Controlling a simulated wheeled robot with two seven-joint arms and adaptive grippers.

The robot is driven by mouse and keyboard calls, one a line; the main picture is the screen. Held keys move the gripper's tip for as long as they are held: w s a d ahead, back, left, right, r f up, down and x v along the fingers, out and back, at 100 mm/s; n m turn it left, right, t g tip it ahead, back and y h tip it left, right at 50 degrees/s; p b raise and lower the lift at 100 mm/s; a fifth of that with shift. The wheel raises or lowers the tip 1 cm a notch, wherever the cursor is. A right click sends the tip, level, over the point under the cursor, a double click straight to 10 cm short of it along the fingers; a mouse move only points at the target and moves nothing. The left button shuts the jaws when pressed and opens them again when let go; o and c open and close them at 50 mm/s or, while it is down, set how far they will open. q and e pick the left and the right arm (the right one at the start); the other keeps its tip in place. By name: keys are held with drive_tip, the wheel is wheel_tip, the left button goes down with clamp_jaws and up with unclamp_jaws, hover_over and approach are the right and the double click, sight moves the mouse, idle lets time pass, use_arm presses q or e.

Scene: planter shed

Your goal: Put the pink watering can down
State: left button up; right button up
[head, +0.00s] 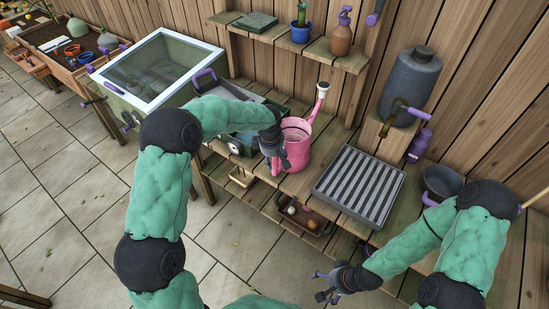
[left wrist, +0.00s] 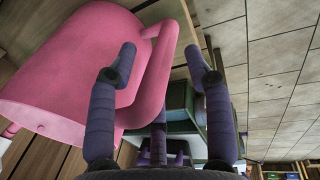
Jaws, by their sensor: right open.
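The pink watering can (head: 297,150) stands upright, apparently on the wooden bench near its front edge, its spout pointing up to the right. My left gripper (head: 272,150) is at its handle side and hides part of it in the head view. In the left wrist view the can's pink body (left wrist: 70,70) fills the left side. There, my left gripper's fingers (left wrist: 165,68) are apart, with the handle (left wrist: 160,72) between them and a visible gap to the right finger. My right gripper (head: 325,286) is open and empty, low at the front, away from the can.
A striped grey tray (head: 359,186) lies on the bench right of the can. A green box (head: 240,143) is to its left. A grey tank (head: 410,85) on a wooden block, a purple bottle (head: 418,146) and a dark bowl (head: 441,182) stand further right. A shelf (head: 290,36) is above.

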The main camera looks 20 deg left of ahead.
use_arm(q)
wheel_tip(320, 180, up, 12)
drive_tip(key=s+p, duration=0.2)
drive_tip(key=shift+a, duration=0.2)
idle(0.4)
